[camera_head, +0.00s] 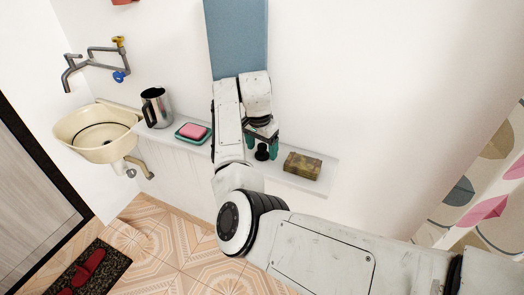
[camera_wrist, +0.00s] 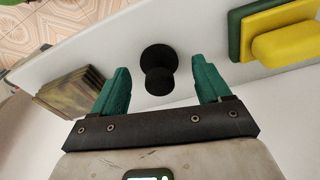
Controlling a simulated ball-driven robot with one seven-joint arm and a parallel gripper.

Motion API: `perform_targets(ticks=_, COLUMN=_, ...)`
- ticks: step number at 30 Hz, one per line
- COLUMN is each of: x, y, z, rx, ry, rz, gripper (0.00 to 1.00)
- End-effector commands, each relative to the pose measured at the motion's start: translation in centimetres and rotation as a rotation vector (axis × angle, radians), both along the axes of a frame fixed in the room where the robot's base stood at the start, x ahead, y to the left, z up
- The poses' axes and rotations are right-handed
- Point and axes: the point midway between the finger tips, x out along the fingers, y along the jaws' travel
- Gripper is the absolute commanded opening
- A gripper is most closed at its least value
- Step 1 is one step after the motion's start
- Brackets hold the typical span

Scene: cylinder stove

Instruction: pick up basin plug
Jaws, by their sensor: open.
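The basin plug (camera_head: 262,153), a black stopper with a round base and a knob on top, stands on the white ledge. In the wrist view the plug (camera_wrist: 157,57) lies between the two fingertips, with a gap on each side. My gripper (camera_head: 261,147) has teal fingers and is open and empty, pointing down at the plug from close above. In the wrist view my gripper (camera_wrist: 160,66) has its fingers on either side of the knob; exact height above the ledge cannot be told.
A brown-green sponge block (camera_head: 302,166) sits right of the plug. A pink soap on a teal dish (camera_head: 180,136) and a metal jug (camera_head: 156,108) stand to the left on the ledge (camera_head: 320,183). A cream basin (camera_head: 98,132) is farther left. The wall is close behind.

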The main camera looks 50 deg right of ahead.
Motion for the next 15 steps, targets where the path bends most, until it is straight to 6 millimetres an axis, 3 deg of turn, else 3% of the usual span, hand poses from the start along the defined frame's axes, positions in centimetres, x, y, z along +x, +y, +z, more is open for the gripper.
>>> perform_targets(ticks=9, x=-0.01, y=-0.09, z=-0.75, rx=0.0, ry=0.0, rz=0.0, gripper=0.77)
perform_targets(ticks=15, x=-0.01, y=-0.1, z=-0.73, rx=0.0, ry=-0.001, rz=0.0, gripper=0.58)
